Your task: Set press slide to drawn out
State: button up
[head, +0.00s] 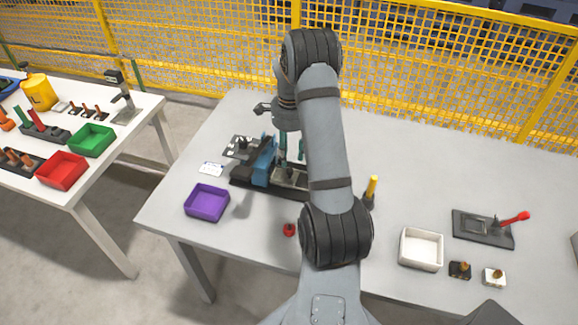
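The press (264,162) stands on the left part of the grey table, with a blue body on a long black base. A dark plate with light marks (240,148) sits at its left end. A grey slide-like part (290,177) lies on the base to the right of the blue body, with a small dark upright piece on it. My gripper (292,154) points down just above this part. Its two teal fingers look apart, with nothing clearly between them. My arm hides the right end of the press, so I cannot tell how far the slide is out.
A purple tray (207,203), a white label (211,169) and a red knob (289,230) lie near the press. A yellow-handled tool (372,188), white tray (421,249) and red-levered fixture (484,229) stand to the right. A yellow fence (430,70) runs behind.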

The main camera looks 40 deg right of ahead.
aim_at(290, 170)
notch_tip(290, 170, down, 6)
jog(key=shift+f+p, duration=0.2)
jog(key=shift+p, duration=0.25)
jog(key=shift+c, duration=1.2)
grip_shut()
